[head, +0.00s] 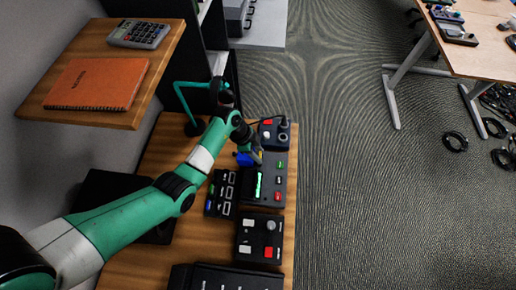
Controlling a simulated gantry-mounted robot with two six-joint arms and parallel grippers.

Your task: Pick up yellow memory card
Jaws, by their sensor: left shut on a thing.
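My left gripper (256,157) is at the upper end of a dark grey device (282,156) on the wooden desk. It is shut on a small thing. A tiny yellowish patch shows at its fingertips, which fits the yellow memory card, but it is mostly hidden and too small to make out clearly. A blue item (243,159) shows just left of the fingertips. My right gripper is not in view.
The device has a lit green screen (259,186). A black slotted panel (221,193) lies left of it, a button box (259,239) in front and another box (274,132) behind. A teal lamp (190,104) stands behind left. A shelf (160,62) holds a notebook (98,84) and calculator (139,34).

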